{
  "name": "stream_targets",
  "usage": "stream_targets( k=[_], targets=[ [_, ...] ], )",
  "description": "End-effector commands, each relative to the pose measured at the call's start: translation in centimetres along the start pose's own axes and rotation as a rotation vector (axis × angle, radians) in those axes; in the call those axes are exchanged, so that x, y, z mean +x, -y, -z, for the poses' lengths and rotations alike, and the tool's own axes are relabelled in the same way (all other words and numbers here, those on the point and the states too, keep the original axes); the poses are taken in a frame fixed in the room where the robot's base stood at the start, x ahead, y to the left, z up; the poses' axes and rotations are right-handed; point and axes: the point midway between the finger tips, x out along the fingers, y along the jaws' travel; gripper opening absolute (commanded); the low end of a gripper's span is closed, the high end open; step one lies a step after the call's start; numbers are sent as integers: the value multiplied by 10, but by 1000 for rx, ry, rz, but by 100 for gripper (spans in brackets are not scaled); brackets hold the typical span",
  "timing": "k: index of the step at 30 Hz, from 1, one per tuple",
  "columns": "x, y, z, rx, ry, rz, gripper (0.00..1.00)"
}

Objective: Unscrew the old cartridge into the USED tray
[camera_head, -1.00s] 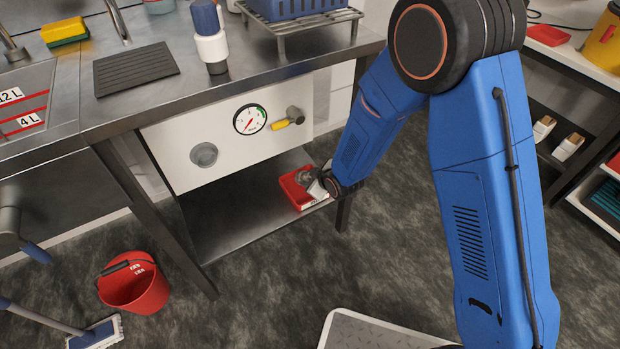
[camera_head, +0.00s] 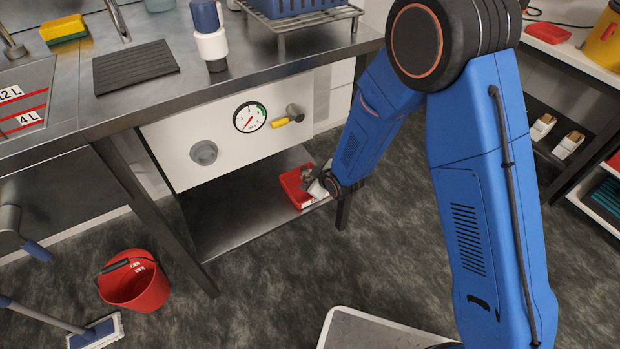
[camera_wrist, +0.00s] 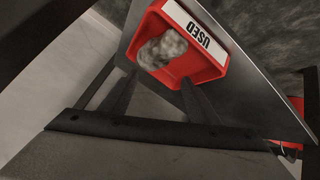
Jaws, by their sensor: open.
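The red USED tray (camera_head: 290,188) sits on the steel shelf under the bench; its white label (camera_wrist: 203,33) shows in the wrist view. A mottled grey, rounded object, apparently the old cartridge (camera_wrist: 161,49), lies in the tray in the wrist view, against its left side. My gripper (camera_wrist: 155,97) is open, with its two dark fingers apart and nothing between them. The fingertips are at the tray's near edge in the picture, short of the grey object. In the head view my gripper (camera_head: 311,176) is over the tray and partly hides its contents.
The white panel (camera_head: 175,150) above the shelf carries a round grey port (camera_head: 204,153), a gauge (camera_head: 249,117) and a yellow-handled valve (camera_head: 288,120). A blue-and-white cartridge (camera_head: 211,45) stands on the bench. A red bucket (camera_head: 135,288) and a mop (camera_head: 97,331) are on the floor.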

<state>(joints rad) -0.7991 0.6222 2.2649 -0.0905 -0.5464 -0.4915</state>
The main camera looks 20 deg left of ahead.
Motion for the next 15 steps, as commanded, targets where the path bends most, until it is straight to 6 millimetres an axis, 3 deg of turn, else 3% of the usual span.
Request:
stream_targets(
  k=[15],
  targets=[
    [-70,-1,1,0,-1,-1,55]
  ],
)
